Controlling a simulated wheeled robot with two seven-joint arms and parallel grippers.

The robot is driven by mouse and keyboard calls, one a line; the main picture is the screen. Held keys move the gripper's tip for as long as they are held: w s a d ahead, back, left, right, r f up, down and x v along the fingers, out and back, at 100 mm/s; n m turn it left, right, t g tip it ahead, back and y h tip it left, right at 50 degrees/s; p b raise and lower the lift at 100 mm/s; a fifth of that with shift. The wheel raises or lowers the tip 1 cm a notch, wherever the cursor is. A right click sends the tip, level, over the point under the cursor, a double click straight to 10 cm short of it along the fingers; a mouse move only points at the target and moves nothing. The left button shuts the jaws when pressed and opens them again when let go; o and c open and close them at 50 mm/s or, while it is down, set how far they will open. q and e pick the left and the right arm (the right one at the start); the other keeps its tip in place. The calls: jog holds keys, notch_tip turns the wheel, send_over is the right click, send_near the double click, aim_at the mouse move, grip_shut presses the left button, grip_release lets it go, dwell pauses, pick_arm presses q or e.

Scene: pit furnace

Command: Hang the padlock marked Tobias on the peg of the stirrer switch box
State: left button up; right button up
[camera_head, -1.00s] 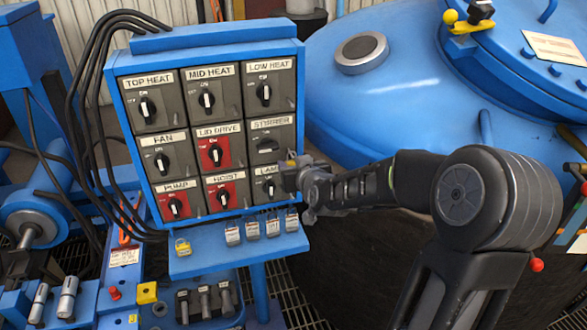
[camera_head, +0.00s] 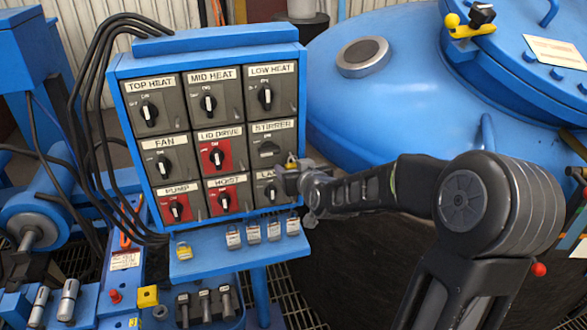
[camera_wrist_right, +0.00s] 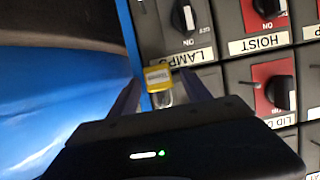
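My right gripper (camera_head: 288,176) is in front of the panel's right side, by the lamps switch and just below the stirrer switch box (camera_head: 287,133). A small yellow padlock (camera_wrist_right: 158,77) with a pale label is between its fingertips in the right wrist view, its shackle toward the gripper. The label is too small to read. A bit of yellow (camera_head: 291,159) also shows at the gripper in the head view. The stirrer knob is turned level, unlike the upright knobs around it. The stirrer peg cannot be made out. My left gripper is not in view.
The blue panel (camera_head: 205,45) carries several switch boxes. A large blue furnace vessel (camera_head: 400,110) stands right behind my arm. Black cables run down the panel's left side.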

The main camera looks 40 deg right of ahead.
jog(key=shift+s, duration=0.1)
jog(key=b+v, duration=0.1)
jog(key=v, duration=0.6)
jog(key=shift+s+a+r, duration=0.15)
jog(key=shift+s, duration=0.1)
dwell(0.6)
